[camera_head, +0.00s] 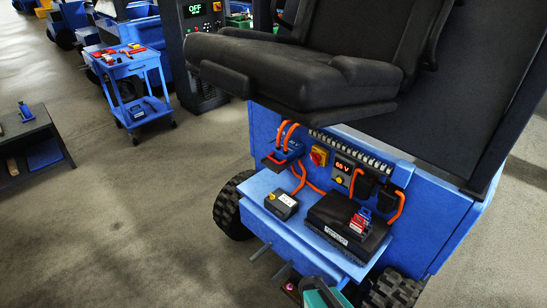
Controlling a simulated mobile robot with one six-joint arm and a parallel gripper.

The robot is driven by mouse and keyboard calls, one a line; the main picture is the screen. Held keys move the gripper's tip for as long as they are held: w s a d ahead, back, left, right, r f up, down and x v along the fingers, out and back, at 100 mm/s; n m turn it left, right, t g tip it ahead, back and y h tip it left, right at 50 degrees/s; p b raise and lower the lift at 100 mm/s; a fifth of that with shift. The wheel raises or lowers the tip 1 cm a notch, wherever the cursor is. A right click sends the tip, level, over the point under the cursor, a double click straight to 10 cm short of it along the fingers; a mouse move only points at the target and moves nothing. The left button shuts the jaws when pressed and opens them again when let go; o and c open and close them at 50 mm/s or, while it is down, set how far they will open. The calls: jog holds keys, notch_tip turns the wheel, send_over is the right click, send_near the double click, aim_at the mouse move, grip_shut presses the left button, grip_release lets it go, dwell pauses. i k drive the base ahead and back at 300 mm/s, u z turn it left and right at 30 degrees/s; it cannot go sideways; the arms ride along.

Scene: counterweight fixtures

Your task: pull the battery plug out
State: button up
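My gripper's fingers do not show. A teal and dark part (322,293) at the bottom edge may be mine; I cannot tell.
A blue shelf (262,186) juts out below, carrying a small dark box (282,204) and a black box (347,227) with red and blue pieces on top. The black seat (290,70) overhangs. A blue cart (132,66) stands back left; floor between is clear.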

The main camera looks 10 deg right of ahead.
aim_at(285, 156)
jog(key=z, duration=1.2)
jog(key=k, duration=0.15)
jog(key=u, duration=3.1)
jog(key=i, duration=1.1)
jog(key=z, duration=0.6)
